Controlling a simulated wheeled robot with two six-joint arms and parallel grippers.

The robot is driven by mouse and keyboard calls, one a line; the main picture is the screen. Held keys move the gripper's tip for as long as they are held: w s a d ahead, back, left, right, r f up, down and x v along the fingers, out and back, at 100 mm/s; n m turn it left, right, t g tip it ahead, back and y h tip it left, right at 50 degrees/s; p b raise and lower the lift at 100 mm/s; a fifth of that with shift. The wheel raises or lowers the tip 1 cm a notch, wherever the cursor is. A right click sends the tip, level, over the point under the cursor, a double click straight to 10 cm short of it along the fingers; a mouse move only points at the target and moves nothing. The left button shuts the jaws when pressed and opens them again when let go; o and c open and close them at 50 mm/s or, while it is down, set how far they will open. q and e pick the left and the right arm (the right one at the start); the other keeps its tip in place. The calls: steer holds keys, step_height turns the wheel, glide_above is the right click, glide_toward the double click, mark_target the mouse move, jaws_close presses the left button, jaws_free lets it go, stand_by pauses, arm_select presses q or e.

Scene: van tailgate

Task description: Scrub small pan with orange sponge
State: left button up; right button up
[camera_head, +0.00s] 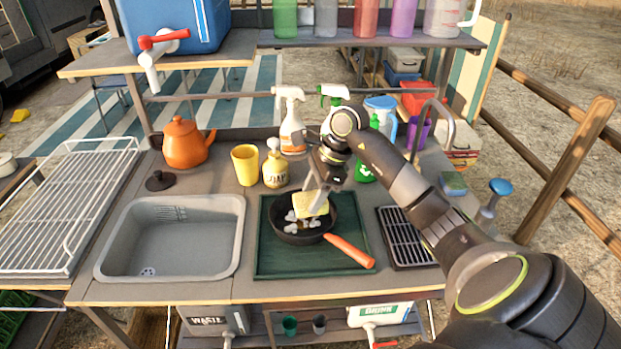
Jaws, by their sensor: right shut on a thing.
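A small black pan (289,237) with an orange handle lies on a dark green tray (268,262). Its handle points to the front right. White foam patches show inside the pan. My right gripper (319,192) reaches down over the pan from the upper right and is shut on a sponge (311,205). The sponge looks pale yellow rather than orange. It is inside the pan, over the foam; whether it presses on the pan's floor I cannot tell. My left gripper is not in view.
A grey sink (180,240) is left of the tray, and a drying grid (408,240) is right of it. A soap bottle (275,168), yellow cup (245,165) and orange kettle (185,143) stand behind. Another sponge (453,183) lies at the right.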

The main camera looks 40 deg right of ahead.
mark_target(305, 199)
steer(key=r, duration=0.1)
steer(key=r+p, duration=0.1)
steer(key=shift+d+r, duration=0.2)
steer(key=shift+r, duration=0.1)
steer(key=shift+a+r, duration=0.15)
steer(key=shift+r, duration=0.5)
